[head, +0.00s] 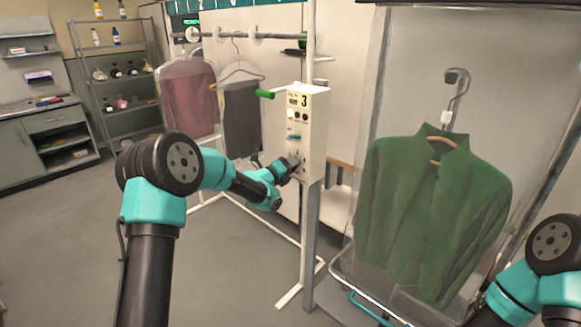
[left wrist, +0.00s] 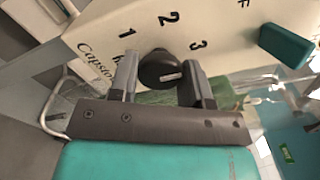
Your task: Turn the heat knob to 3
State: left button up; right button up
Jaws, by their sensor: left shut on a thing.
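The heat knob (left wrist: 160,70) is round and black with a small pale mark on its face. It sits on a cream panel (left wrist: 100,35) printed with 1, 2 and 3 around it. The mark's setting is hard to read. My left gripper (head: 291,163) is at the lower front of the white control box (head: 317,140). In the left wrist view its two fingers (left wrist: 160,82) are on either side of the knob, shut on it. In the head view the gripper hides the knob. My right arm shows at the lower right; its gripper is out of frame.
A teal lever (left wrist: 285,45) sticks out of the panel near the knob. A green jacket (head: 432,205) hangs to the right. Bagged garments (head: 190,95) hang on the rail behind. The floor at left is clear.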

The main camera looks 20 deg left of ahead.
dwell(0.3)
pick_arm(q)
jog(key=o, duration=0.9)
jog(key=v, duration=1.7)
jog(key=shift+s, duration=0.25)
jog(key=s+d+f+n+g+y, duration=0.2)
jog(key=s+f+n+g, duration=0.25)
jog(key=f+n, duration=0.65)
jog(key=s+d+f+n+g+y, duration=0.25)
jog(key=s+f+n, duration=0.3)
jog(key=f, duration=0.95)
jog(key=s+d+f+n+g, duration=0.1)
jog(key=s+f+n+g, duration=0.1)
jog(key=s+f+n, duration=0.2)
jog(key=s+d+f+n+g, duration=0.2)
jog(key=s+f+n+g, duration=0.1)
jog(key=s, duration=0.6)
jog(key=s+d+f+n+g, duration=0.1)
jog(key=s+f+n+g, duration=0.2)
jog(key=s+f+n, duration=0.3)
jog(key=shift+s+d+n, duration=0.2)
jog(key=shift+s+n, duration=0.6)
jog(key=shift+n, duration=0.05)
